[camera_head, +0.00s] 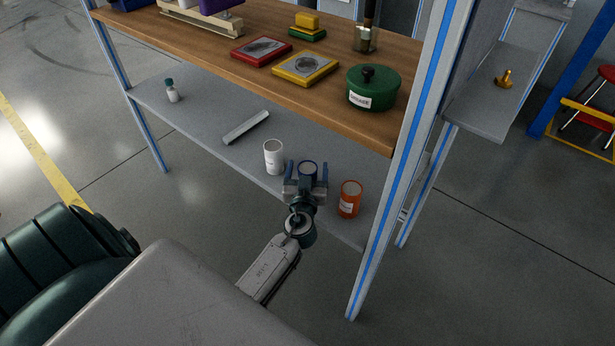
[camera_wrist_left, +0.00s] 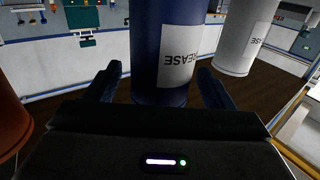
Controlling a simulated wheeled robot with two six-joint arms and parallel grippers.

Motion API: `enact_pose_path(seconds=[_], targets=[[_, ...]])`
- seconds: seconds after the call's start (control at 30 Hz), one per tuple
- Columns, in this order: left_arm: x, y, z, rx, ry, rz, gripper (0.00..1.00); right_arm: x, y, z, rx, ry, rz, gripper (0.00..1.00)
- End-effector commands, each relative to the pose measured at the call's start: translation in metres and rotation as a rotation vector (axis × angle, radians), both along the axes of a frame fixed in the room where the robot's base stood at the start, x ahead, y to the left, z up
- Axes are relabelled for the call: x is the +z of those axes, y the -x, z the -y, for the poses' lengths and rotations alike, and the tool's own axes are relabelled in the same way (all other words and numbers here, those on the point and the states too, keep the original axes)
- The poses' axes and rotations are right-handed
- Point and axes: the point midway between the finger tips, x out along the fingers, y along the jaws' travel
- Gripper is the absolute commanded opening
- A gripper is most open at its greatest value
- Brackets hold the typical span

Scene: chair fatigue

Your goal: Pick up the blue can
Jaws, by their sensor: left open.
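The blue can (camera_head: 308,168) stands on the grey lower shelf (camera_head: 205,118), near its front edge, between a white can and an orange can. My left gripper (camera_head: 307,178) is open with its two blue fingers on either side of the blue can. My right gripper is not in view.
The white can (camera_head: 273,157) is close on the left and the orange can (camera_head: 349,199) close on the right. A grey bar (camera_head: 246,127) and a small bottle (camera_head: 171,91) lie farther left. The wooden upper shelf (camera_head: 215,62) and a blue-striped post (camera_head: 408,150) bound the space.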

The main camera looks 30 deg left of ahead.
Motion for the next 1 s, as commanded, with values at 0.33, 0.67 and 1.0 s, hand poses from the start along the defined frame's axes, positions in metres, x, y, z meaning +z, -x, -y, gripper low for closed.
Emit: enact_pose_path(seconds=[0.33,0.67,1.0], targets=[[-0.0002,-0.0149,-0.0081,0.0,0.001,0.0,0.76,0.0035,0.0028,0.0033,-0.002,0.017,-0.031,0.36],[-0.0002,-0.0147,-0.0079,0.0,0.001,0.0,0.23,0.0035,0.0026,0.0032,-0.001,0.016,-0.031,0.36],[0.0026,-0.0161,-0.0079,-0.001,0.0,0.001,0.19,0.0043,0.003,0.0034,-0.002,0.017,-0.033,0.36]])
